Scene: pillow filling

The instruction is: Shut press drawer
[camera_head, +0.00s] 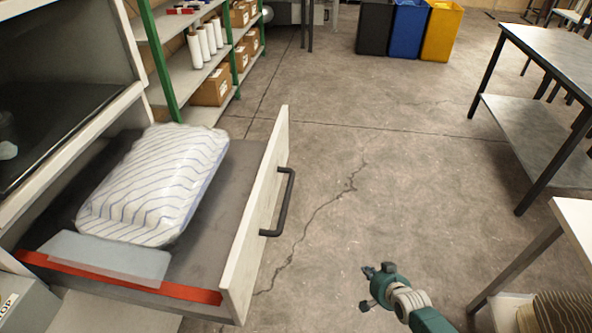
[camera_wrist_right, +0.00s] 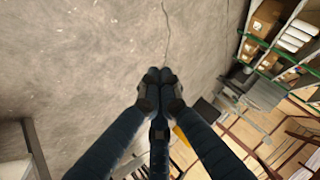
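The press drawer (camera_head: 215,260) is pulled out from the press at left in the head view. Its pale front panel (camera_head: 262,210) has a dark bar handle (camera_head: 284,203). A white pillow with blue stripes (camera_head: 155,185) lies in the drawer, and a pale flat piece (camera_head: 105,258) lies by a red strip along the near side. My right gripper (camera_head: 368,271) is over the floor to the right of the handle, apart from the drawer. In the wrist view its fingertips (camera_wrist_right: 159,76) are together with nothing between them. My left gripper is out of view.
A shelf rack (camera_head: 185,75) with boxes and white rolls stands behind the drawer. Black, blue and yellow bins (camera_head: 407,28) are at the back. A dark table (camera_head: 560,55) and a pale table (camera_head: 575,218) are at right. The floor between is clear.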

